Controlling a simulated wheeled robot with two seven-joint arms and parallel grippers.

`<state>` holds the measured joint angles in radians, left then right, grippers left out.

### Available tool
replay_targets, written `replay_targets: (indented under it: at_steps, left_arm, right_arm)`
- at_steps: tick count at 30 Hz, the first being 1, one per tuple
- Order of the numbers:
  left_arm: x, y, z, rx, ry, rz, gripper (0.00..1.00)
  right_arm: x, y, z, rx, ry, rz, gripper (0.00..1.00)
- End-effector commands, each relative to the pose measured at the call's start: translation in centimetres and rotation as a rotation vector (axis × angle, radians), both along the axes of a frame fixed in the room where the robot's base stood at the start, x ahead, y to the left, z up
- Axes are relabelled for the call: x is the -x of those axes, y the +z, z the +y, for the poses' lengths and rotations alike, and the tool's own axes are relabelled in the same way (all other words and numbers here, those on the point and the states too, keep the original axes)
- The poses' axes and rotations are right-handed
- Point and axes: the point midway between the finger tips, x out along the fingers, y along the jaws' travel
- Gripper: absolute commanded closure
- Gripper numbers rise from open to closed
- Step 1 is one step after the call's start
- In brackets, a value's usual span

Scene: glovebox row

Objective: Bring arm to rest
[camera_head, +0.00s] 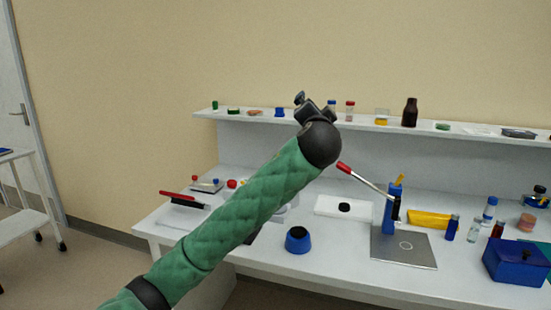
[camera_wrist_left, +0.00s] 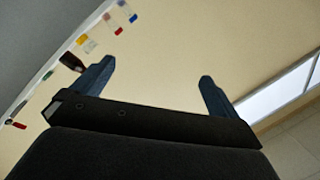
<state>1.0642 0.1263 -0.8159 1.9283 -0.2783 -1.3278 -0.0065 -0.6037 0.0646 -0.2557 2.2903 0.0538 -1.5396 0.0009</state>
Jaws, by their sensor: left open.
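My left arm, in a green quilted sleeve, reaches up from the lower left of the head view. Its left gripper (camera_head: 314,106) is raised in front of the shelf and wall. In the left wrist view the left gripper (camera_wrist_left: 152,85) has its two dark fingers spread wide apart. Nothing is between them; only the beige wall shows behind. My right gripper is in neither view. The arm hides part of the bench top and its items.
The white bench (camera_head: 300,270) carries a blue-black round pot (camera_head: 298,240), a grey plate stand (camera_head: 403,247), a blue box (camera_head: 517,262) and several small vials. A shelf (camera_head: 470,134) above holds a brown bottle (camera_head: 410,112) and small containers. A white cart (camera_head: 28,222) stands at left.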

Motion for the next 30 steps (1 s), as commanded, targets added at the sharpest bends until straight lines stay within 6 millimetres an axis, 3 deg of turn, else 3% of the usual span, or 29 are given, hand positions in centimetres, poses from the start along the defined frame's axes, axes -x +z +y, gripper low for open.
replay_targets:
  at_steps: [3,15,30]
  left_arm:
    - [1.4,-3.6,2.0,0.072,-0.004,0.128,0.01]
    - [6.8,-14.9,8.2,0.252,-0.014,0.471,0.01]
    - [14.5,-26.8,14.6,0.436,-0.012,0.735,0.01]
  right_arm:
    - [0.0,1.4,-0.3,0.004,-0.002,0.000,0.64]
    - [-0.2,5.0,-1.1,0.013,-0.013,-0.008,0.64]
    - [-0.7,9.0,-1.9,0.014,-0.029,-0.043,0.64]
